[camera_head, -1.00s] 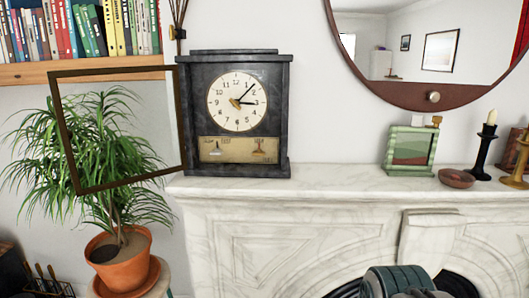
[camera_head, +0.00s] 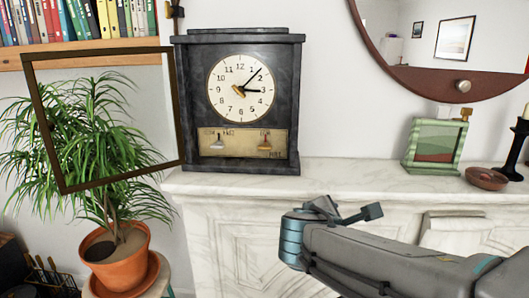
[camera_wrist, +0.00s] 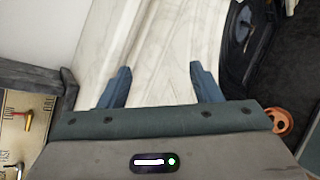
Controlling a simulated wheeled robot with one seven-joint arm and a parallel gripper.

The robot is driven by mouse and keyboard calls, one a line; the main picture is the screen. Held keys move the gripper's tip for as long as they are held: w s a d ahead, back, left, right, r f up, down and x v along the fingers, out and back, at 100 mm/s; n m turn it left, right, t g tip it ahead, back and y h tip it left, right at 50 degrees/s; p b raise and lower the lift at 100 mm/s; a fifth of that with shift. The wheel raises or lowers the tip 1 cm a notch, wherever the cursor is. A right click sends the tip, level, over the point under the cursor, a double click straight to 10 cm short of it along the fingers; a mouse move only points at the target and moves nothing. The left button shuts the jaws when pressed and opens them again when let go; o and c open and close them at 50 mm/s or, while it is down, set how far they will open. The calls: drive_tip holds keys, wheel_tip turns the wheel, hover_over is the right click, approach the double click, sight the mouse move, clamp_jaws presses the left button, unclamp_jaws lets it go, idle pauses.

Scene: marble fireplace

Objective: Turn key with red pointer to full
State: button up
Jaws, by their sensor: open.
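A dark clock (camera_head: 240,180) stands on the marble mantel. Its framed glass door (camera_head: 36,105) is swung open to the left. Below the dial, a brass panel (camera_head: 240,153) carries two keys. The right key, with a reddish-orange pointer (camera_head: 264,142), sits between small labels that seem to read LOW and FULL. The left key (camera_head: 217,143) is paler. In the wrist view, the red pointer key (camera_wrist: 19,122) shows at the left edge. My gripper (camera_head: 347,207) is open and empty, in front of the mantel, below and right of the clock, touching neither key.
The mantel (camera_head: 345,175) is clear just right of the clock. A green picture frame (camera_head: 437,121), a reddish bowl (camera_head: 486,178) and a black candlestick (camera_head: 514,152) stand farther right. A potted plant (camera_head: 115,255) fills the left, behind the open door.

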drive_tip(key=w+a+r+n+t+y, duration=0.1)
drive_tip(key=w+a+r+n+t, duration=0.3)
drive_tip(key=a+n, duration=0.3)
drive_tip(key=n+t+y, duration=0.3)
drive_tip(key=n+y, duration=0.2)
drive_tip(key=n, duration=0.3)
approach(264, 148)
drive_tip(key=w+p, duration=0.2)
drive_tip(key=w, duration=0.6)
drive_tip(key=shift+w+d+f+p, duration=0.1)
drive_tip(key=shift+w+p, duration=0.15)
drive_tip(key=shift+p, duration=0.1)
drive_tip(key=c, duration=1)
